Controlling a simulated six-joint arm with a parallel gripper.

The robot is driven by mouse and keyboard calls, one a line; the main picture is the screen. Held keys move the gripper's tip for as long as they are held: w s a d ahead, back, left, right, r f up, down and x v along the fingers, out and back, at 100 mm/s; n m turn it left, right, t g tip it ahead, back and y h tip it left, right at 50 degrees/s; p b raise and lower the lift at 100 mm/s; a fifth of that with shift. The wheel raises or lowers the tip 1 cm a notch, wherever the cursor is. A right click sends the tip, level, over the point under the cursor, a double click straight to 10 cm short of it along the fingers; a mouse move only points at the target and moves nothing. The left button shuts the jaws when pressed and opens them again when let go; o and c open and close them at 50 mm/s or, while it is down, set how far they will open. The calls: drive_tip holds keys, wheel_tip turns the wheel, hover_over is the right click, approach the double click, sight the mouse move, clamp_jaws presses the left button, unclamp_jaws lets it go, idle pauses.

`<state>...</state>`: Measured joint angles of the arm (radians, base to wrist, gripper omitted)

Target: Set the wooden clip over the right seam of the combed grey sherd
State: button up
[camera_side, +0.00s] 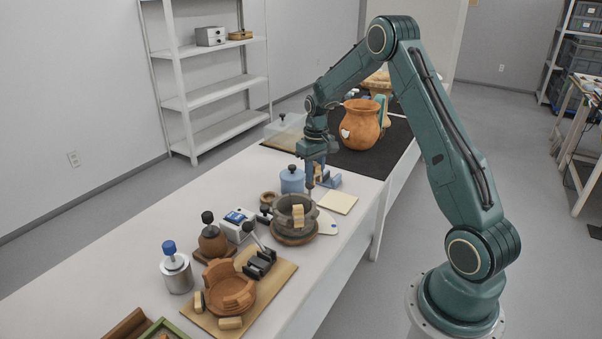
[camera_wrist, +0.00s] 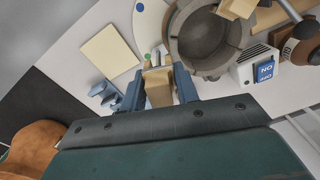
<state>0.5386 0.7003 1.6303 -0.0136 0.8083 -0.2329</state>
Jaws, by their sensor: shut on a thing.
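The grey vessel (camera_side: 284,218) stands on a round brown stand (camera_side: 296,240) on the white table; its open ring also shows in the wrist view (camera_wrist: 185,45). I cannot make out the combed sherd or its right seam. One wooden clip (camera_side: 298,216) sits over the vessel's near wall; it also shows at the top of the wrist view (camera_wrist: 238,8). My gripper (camera_wrist: 158,80) is shut on another wooden clip (camera_wrist: 158,92), held between its blue fingers beside the vessel's rim. In the side view my gripper (camera_side: 311,186) is just behind the vessel; the held clip is hard to make out there.
A pale square pad (camera_side: 338,202) and a white palette (camera_side: 327,225) lie right of the vessel. A white box (camera_side: 237,224), a black-handled clamp (camera_side: 260,262) and an orange vessel (camera_side: 229,288) crowd the front left.

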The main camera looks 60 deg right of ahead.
drive_tip(key=shift+s+a+f+m, duration=0.2)
drive_tip(key=shift+a+m, duration=0.35)
drive_tip(key=shift+m, duration=0.2)
drive_tip(key=shift+s+a+f+m, duration=0.15)
drive_tip(key=shift+a+m, duration=0.4)
drive_tip(key=shift+m, duration=0.25)
drive_tip(key=shift+s+a+f+m, duration=0.2)
drive_tip(key=shift+a+m, duration=0.35)
drive_tip(key=shift+m, duration=0.2)
drive_tip(key=shift+f, duration=0.25)
drive_tip(key=shift+f, duration=1.25)
drive_tip(key=shift+f, duration=0.75)
idle(2.3)
idle(0.3)
drive_tip(key=o, duration=0.8)
